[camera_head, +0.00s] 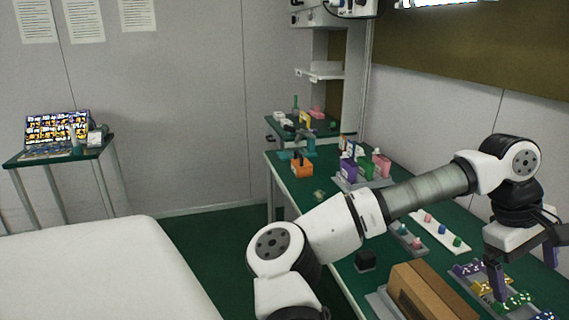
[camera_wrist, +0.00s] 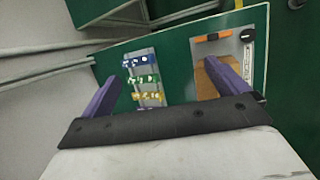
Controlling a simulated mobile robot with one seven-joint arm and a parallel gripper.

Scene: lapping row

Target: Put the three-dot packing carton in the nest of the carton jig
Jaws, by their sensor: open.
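My gripper (camera_head: 525,272) is open and empty, with its purple fingers pointing down above the bench at the right of the head view. In the wrist view, my gripper (camera_wrist: 164,72) has its fingers wide apart, with nothing between them. A brown box (camera_head: 430,292) sits on a grey base at the bottom of the head view, left of the gripper. A brown surface (camera_wrist: 204,82) shows in the wrist view, partly hidden by the right finger. I cannot make out three dots on a carton, nor tell which fixture is the carton jig.
A grey tray (camera_wrist: 148,92) holds rows of blue, green, yellow and purple dotted pieces; in the head view, green pieces (camera_head: 512,301) lie beneath my gripper. A black block (camera_head: 366,260) stands behind the brown box. Orange (camera_head: 302,169) and pink (camera_head: 381,164) items stand farther along the bench.

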